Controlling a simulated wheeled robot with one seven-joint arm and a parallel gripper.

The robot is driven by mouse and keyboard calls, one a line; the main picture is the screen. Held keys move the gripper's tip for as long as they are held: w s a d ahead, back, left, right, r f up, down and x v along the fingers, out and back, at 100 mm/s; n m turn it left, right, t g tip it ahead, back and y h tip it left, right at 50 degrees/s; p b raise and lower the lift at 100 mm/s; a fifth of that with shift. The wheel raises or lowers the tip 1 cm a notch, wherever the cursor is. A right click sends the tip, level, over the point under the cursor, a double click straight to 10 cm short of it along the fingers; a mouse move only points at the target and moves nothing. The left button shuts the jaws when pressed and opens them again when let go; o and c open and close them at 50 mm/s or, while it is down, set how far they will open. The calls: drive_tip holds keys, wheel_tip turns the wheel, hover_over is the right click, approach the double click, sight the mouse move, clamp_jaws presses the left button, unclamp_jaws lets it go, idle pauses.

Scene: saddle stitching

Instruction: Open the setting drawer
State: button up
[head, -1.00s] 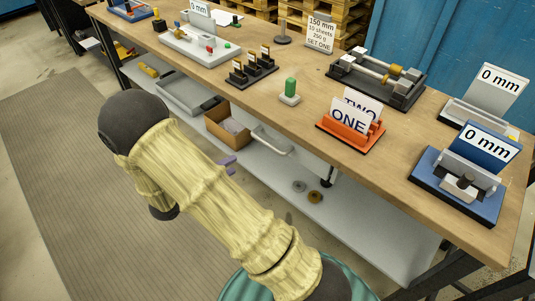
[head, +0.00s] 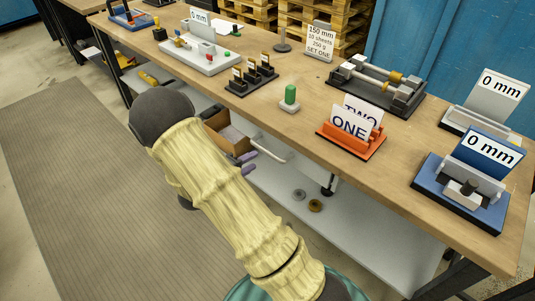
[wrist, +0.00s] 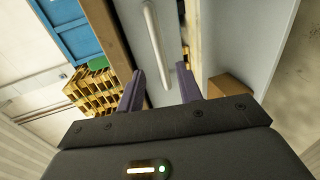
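A pale bar handle (head: 268,147) shows under the front edge of the workbench. I take it as the setting drawer's handle; the drawer body is mostly hidden under the bench top. The handle also shows as a long white bar (wrist: 157,45) in the wrist view, on a grey surface. My gripper (head: 247,162) has purple fingers just left of and below the handle. The bar lies ahead of that gap, apparently not gripped.
A brown open box (head: 224,131) is on the lower shelf (head: 345,225) beside my gripper. Two small discs (head: 307,200) lie on that shelf. The workbench top (head: 270,120) above holds an orange card holder (head: 350,142) and gauges. The floor mat (head: 90,200) is clear.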

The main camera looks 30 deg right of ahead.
sight(266, 153)
drive_tip(key=b+x, duration=0.1)
drive_tip(key=x, duration=0.7)
drive_tip(key=shift+w+d, duration=0.1)
drive_tip(key=shift+d, duration=0.25)
clamp_jaws()
